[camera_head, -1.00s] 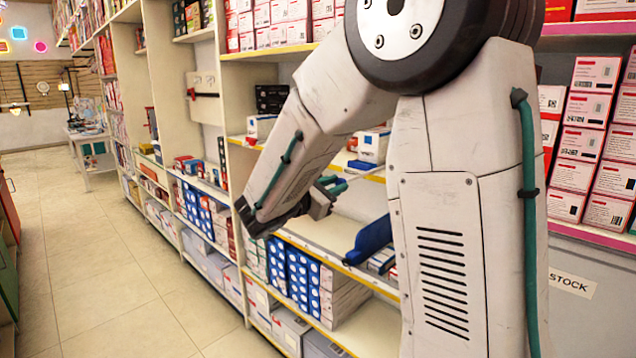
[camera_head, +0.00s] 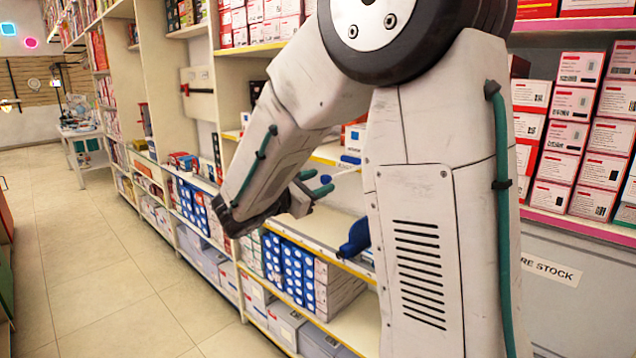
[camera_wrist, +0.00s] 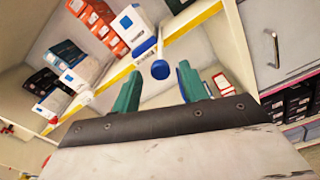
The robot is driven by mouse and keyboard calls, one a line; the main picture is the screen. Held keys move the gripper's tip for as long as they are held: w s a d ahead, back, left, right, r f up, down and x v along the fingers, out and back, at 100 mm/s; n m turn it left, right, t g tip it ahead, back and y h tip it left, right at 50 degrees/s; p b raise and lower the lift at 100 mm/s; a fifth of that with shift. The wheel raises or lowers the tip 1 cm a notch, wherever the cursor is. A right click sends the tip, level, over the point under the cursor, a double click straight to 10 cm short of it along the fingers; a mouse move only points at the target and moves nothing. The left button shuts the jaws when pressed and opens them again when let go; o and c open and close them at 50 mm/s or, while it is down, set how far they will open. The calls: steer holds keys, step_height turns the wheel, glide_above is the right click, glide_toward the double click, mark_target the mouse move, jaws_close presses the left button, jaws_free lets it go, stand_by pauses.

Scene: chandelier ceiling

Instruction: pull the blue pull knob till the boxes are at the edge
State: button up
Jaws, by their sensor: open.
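The blue pull knob (camera_head: 327,179) is at the end of a pale rod that sticks out from the shelf. In the wrist view the round knob (camera_wrist: 160,69) shows between and just beyond the tips of my gripper's teal fingers. My gripper (camera_wrist: 158,78) is open, with nothing held. In the head view, my gripper (camera_head: 314,183) is beside the knob. A white and blue box (camera_wrist: 130,24) stands on the shelf behind the knob, with orange and white boxes (camera_wrist: 100,27) beside it. My arm hides part of this shelf in the head view.
The yellow shelf edge (camera_wrist: 190,22) runs close past the knob. A blue object (camera_head: 355,238) juts from the lower shelf, below my gripper. Stacked red and white boxes (camera_head: 570,120) stand at the right. The aisle floor (camera_head: 90,260) at the left is clear.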

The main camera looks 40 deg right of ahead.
steer(key=a, duration=0.7)
steer(key=shift+s, duration=0.4)
